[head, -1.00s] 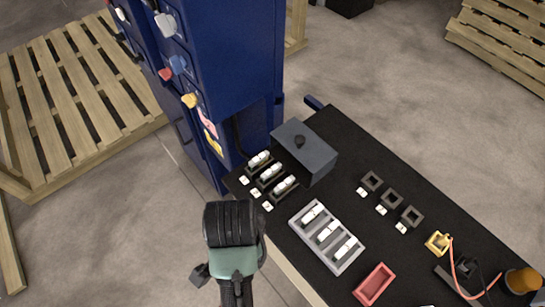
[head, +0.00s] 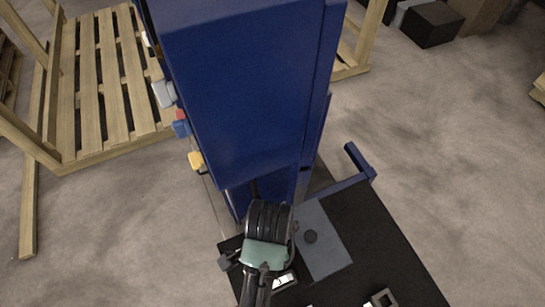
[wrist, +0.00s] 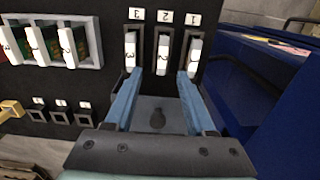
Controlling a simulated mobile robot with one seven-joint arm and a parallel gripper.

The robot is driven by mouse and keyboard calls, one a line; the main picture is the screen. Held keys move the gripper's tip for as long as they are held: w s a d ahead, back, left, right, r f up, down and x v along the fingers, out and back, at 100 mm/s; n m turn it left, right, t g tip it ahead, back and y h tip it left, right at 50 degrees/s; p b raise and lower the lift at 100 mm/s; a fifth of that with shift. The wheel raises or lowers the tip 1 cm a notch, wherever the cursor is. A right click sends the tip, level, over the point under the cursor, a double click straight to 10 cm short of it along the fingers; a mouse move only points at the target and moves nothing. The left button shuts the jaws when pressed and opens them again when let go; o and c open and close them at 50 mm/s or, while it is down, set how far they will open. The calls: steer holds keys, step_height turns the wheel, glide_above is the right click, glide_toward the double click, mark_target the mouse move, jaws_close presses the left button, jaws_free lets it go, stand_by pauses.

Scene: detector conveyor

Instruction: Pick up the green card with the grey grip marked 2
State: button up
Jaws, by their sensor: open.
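My gripper (wrist: 160,102) is open and empty in the wrist view, its two blue fingers pointing toward a row of black holders. The holders carry whitish grips: left (wrist: 130,48), middle (wrist: 162,52) and right (wrist: 194,55), under plates reading 3, 2 and 1. Cards below these grips are hidden. At the left a grey tray (wrist: 99,45) holds several upright cards with pale numbered grips, such as the middle one (wrist: 37,45); green (wrist: 84,42) shows beside them. I cannot tell which grip is the grey one marked 2.
A grey box (head: 325,247) with a black knob stands on the black table (head: 395,250), just under my fingers. A tall blue cabinet (head: 245,95) rises close behind my arm.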

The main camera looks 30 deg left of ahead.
steer(key=f, duration=0.9)
steer(key=shift+w+a+f+p, duration=0.15)
steer(key=shift+a+f+p, duration=0.05)
steer(key=shift+f+p, duration=0.15)
steer(key=shift+c, duration=0.2)
jaws_close()
